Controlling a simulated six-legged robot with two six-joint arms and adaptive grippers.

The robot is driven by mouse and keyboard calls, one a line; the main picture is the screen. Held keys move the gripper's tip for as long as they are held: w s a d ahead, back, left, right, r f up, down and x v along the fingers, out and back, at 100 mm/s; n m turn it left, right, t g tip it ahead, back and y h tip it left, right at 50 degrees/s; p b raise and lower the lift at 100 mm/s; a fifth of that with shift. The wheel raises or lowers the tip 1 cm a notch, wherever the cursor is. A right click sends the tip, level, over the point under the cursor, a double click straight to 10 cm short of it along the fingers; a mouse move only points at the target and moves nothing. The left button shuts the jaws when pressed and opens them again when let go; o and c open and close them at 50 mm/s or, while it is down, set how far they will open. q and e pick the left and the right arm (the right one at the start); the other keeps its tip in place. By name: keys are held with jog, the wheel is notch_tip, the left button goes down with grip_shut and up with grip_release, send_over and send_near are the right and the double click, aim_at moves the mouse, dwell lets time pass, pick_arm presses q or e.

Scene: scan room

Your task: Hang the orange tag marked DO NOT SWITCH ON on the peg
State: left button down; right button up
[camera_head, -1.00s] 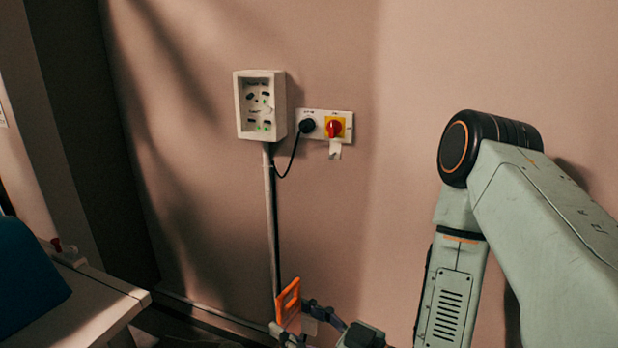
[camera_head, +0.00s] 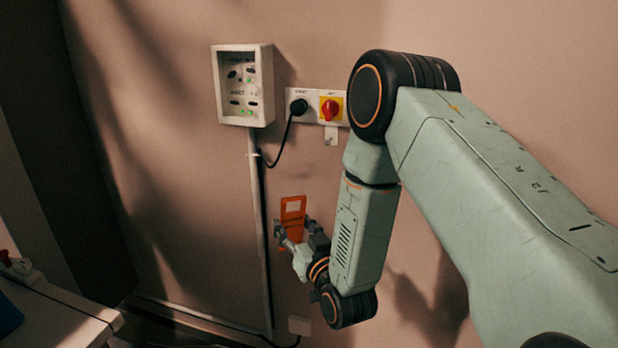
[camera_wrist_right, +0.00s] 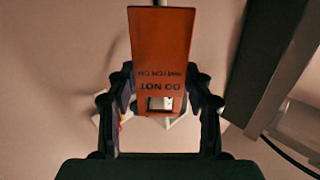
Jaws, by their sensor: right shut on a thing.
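The orange tag (camera_head: 291,220) is upright in front of the wall, below the switch panel, with its rectangular opening at the top. My right gripper (camera_head: 293,233) is shut on it at its lower part. In the right wrist view the tag (camera_wrist_right: 161,45) is between the fingers of my right gripper (camera_wrist_right: 160,92), and its DO NOT SWITCH ON print is upside down. A pale piece shows through its opening. A small white tab (camera_head: 331,136) sticks out below the red rotary switch (camera_head: 330,109); I cannot tell whether it is the peg. My left gripper is out of view.
A white control box (camera_head: 242,88) is on the wall left of the white switch panel (camera_head: 305,94). A black cable (camera_head: 282,147) loops from its plug, and a vertical conduit (camera_head: 259,220) runs beside the tag. A white table (camera_head: 60,318) stands at the lower left.

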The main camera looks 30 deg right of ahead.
aim_at(305, 198)
jog(key=w+d+r+m+h, duration=0.1)
jog(key=h, duration=0.1)
jog(key=w+d+r+m+g+h+b, duration=0.1)
jog(key=d+h, duration=0.1)
jog(key=w+d+r+m+h, duration=0.1)
jog(key=r+m, duration=0.1)
jog(key=shift+w+d+h+b, duration=0.2)
jog(key=shift+d+h+b, duration=0.1)
jog(key=shift+h, duration=0.1)
notch_tip(305, 198, up, 6)
jog(key=d+m+g+h+b, duration=0.2)
jog(key=m+g+h, duration=0.3)
jog(key=shift+w+m+h, duration=0.3)
jog(key=shift+w, duration=0.05)
jog(key=shift+d, duration=0.1)
